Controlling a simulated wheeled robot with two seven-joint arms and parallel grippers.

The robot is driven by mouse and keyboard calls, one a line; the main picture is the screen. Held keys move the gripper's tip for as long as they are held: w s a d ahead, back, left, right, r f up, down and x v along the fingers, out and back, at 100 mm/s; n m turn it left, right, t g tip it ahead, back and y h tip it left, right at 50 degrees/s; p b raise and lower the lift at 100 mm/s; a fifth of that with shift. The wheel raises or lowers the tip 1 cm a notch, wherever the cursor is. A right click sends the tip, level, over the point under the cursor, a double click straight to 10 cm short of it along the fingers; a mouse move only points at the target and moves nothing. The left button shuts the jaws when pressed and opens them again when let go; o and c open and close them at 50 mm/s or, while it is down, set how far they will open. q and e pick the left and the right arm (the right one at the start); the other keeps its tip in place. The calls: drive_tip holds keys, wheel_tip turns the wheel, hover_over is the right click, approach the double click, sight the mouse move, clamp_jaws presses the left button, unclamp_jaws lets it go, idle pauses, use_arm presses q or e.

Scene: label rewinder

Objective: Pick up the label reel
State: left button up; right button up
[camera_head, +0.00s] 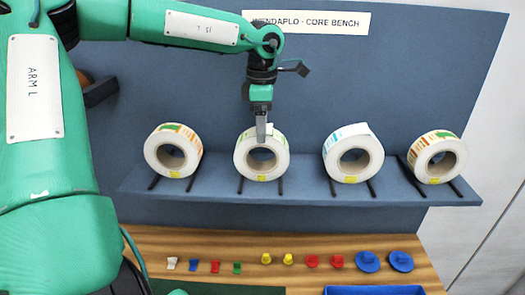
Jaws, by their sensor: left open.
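Several white label reels stand on edge in a row on a blue-grey shelf (220,192), each cradled on dark rods. From left to right they are one with orange and green print (189,138), one with green print (243,160), one with blue print (348,132) and one with orange print (420,146). Each has a yellow mark at its lower front. My left gripper (262,138) is open and points down at the upper front of the second reel, overlapping its rim. Whether it touches is unclear. My right gripper is not in view.
Behind the shelf is a blue-grey panel with a white sign (306,21). On the wooden bench (180,244) below lie small coloured pieces, including a green one (237,268) and a blue disc (401,261). A blue tray (374,290) is at the front edge.

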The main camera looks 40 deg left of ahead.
sight(252, 169)
use_arm(q)
drive_tip(key=shift+s+f+p, duration=0.2)
drive_tip(key=shift+f+p, duration=0.15)
drive_tip(key=shift+p, duration=0.1)
wheel_tip(252, 169, down, 4)
drive_tip(key=shift+d+f+p, duration=0.1)
drive_tip(key=shift+d+p, duration=0.05)
drive_tip(key=shift+p, duration=1.05)
drive_tip(key=shift+f, duration=0.25)
drive_tip(key=shift+s, duration=0.1)
drive_tip(key=shift+c, duration=0.4)
drive_tip(key=shift+r, duration=0.1)
drive_tip(key=c, duration=1.3)
